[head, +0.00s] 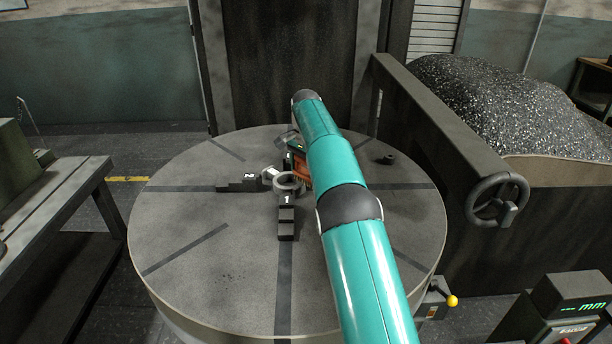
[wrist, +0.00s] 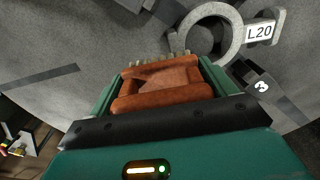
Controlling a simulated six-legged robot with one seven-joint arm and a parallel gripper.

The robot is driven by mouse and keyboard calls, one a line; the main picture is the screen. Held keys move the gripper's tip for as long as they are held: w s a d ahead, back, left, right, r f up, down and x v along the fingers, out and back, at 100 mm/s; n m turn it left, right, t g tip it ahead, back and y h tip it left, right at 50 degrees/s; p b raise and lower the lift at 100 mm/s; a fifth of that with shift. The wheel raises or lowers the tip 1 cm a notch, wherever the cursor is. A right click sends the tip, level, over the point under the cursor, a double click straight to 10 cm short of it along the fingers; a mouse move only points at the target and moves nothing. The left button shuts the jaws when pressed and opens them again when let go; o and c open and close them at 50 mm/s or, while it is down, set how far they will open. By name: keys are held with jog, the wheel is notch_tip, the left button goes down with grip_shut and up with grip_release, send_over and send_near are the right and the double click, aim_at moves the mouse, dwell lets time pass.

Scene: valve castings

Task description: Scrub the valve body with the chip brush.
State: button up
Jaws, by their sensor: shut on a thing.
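The valve body (head: 289,184) is a grey ring with a side stub, sitting near the middle of the round table between dark numbered jaws. In the wrist view its ring (wrist: 237,38) and a stub marked L20 show at the top right. My gripper (wrist: 160,80) is shut on the chip brush (wrist: 165,98), which has an orange-brown wooden handle between the teal fingers. Its pale bristles point toward the ring. I cannot tell whether they touch it. In the head view the brush (head: 302,172) is partly hidden behind my arm.
The round grey table (head: 200,240) has dark slots and is mostly clear at the front and left. Jaw 1 (head: 286,222), jaw 2 (head: 240,184) and jaw 3 (wrist: 262,88) stand around the valve body.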

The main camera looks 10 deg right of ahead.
jog(key=shift+r, duration=2.4)
jog(key=shift+s+a+r, duration=0.1)
jog(key=shift+s+a, duration=0.1)
jog(key=shift+a, duration=0.15)
jog(key=shift+f, duration=0.2)
jog(key=shift+f, duration=3.1)
jog(key=shift+s+a+f, duration=0.1)
jog(key=shift+s+a, duration=0.2)
jog(key=shift+a, duration=0.15)
jog(key=shift+w+d, duration=0.55)
jog(key=shift+d, duration=0.25)
